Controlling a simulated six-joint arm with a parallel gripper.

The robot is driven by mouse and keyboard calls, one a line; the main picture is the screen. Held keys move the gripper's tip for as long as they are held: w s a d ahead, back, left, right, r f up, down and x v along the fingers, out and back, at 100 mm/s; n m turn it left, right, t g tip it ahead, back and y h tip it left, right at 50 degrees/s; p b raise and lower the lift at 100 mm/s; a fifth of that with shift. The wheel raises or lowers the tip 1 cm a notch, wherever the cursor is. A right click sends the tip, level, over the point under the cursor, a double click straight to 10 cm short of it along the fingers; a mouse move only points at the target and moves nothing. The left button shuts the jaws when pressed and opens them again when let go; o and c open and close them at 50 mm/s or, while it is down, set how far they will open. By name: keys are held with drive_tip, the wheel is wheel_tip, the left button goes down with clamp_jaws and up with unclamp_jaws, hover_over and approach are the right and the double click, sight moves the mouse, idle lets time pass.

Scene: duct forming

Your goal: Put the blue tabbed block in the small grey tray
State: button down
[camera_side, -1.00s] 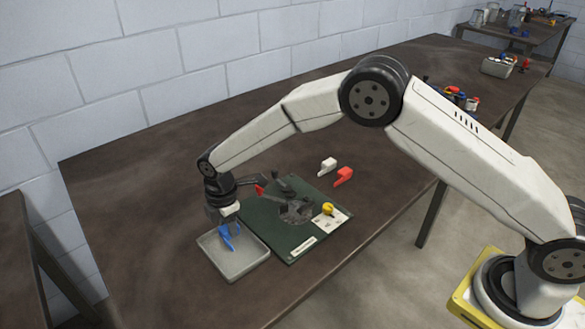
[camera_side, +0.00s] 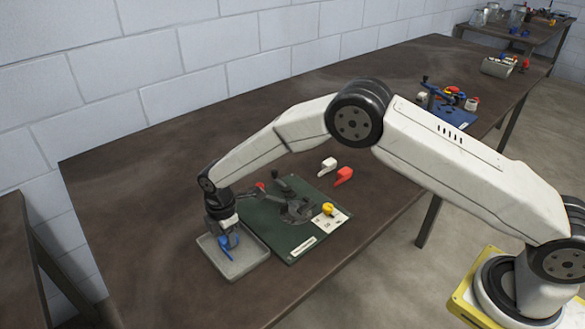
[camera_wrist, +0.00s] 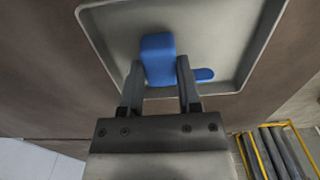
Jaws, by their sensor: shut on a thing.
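The blue tabbed block (camera_side: 229,242) is between the fingers of my gripper (camera_side: 226,234), which is shut on it. In the wrist view the block (camera_wrist: 158,60) stands between the two fingertips (camera_wrist: 158,80), with its tab sticking out to the right past one finger. The small grey tray (camera_side: 250,266) lies on the table under my gripper. Its rim (camera_wrist: 262,45) surrounds the block in the wrist view. The block is low inside the tray's outline; I cannot tell whether it touches the tray floor.
A green board (camera_side: 290,249) with a dark grey fixture (camera_side: 294,211) lies just right of the tray. A yellow piece (camera_side: 328,209) sits on its white card. A white block (camera_side: 328,166) and a red block (camera_side: 343,176) lie behind the board. The table's front is clear.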

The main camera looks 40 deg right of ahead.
drive_tip(key=shift+f, duration=0.15)
drive_tip(key=shift+c, duration=1.5)
unclamp_jaws()
wheel_tip(320, 180, up, 12)
drive_tip(key=shift+r, duration=0.2)
